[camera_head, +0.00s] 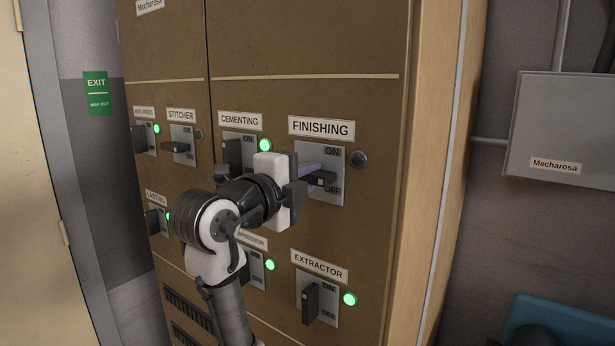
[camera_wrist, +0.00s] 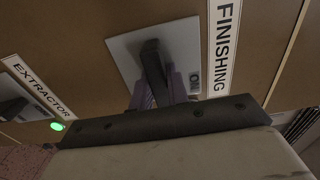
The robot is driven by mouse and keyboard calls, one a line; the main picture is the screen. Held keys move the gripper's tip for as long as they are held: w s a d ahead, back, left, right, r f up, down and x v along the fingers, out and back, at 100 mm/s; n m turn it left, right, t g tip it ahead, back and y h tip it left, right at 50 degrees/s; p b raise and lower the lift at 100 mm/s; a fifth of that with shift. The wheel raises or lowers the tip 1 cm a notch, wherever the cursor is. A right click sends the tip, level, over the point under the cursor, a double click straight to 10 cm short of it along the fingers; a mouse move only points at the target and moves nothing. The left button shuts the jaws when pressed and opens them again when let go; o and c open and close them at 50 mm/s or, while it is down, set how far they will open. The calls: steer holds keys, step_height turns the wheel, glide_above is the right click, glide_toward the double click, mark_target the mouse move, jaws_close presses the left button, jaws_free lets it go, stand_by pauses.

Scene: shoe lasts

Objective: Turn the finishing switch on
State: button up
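The FINISHING switch has a grey plate (camera_head: 331,193) marked ON above and OFF below. Its black handle (camera_head: 323,179) lies level, sticking out to the left. The round lamp (camera_head: 358,159) beside it is dark. My gripper (camera_head: 308,174) is at this handle from the left, with a purple finger showing just above it. In the wrist view the handle (camera_wrist: 152,68) lies between the two purple fingers (camera_wrist: 160,92), close to both. I cannot tell whether they press on it. The FINISHING label (camera_wrist: 224,45) is right of the plate there.
The brown cabinet carries other switches: CEMENTING (camera_head: 232,152) and EXTRACTOR (camera_head: 310,302) have upright handles and lit green lamps. STITCHER (camera_head: 176,147) has a level handle and a dark lamp. A grey Mecharosa box (camera_head: 560,125) hangs on the right wall.

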jaws_close()
steer(key=n+b, duration=0.1)
steer(key=n, duration=0.2)
steer(key=shift+f, duration=0.1)
steer(key=n, duration=0.6)
steer(key=shift+b, duration=0.4)
steer(key=n, duration=0.4)
steer(key=shift+n, duration=2.5)
